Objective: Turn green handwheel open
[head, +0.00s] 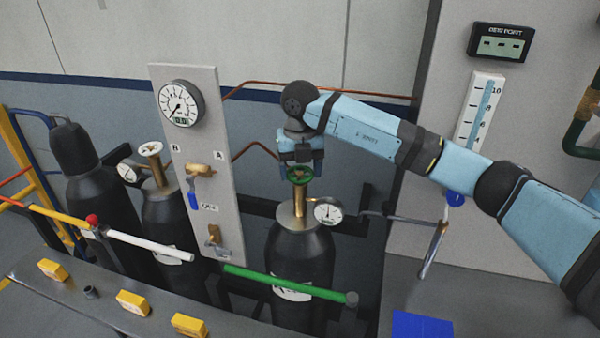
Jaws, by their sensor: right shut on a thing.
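The green handwheel (299,176) sits on top of a brass valve stem above a black gas cylinder (300,262) in the middle of the head view. My right gripper (300,166) comes down from above, with its fingers at the rim of the handwheel, shut on it. The fingers hide part of the wheel's far side. A small round gauge (328,211) is fixed to the right of the valve. My left gripper does not show.
A panel (226,150) with a large gauge (181,104) and valves stands left of the cylinder. Two more black cylinders stand further left, one with a white handwheel (151,149). A green bar (285,282) crosses in front. A blue sheet (421,326) lies at the lower right.

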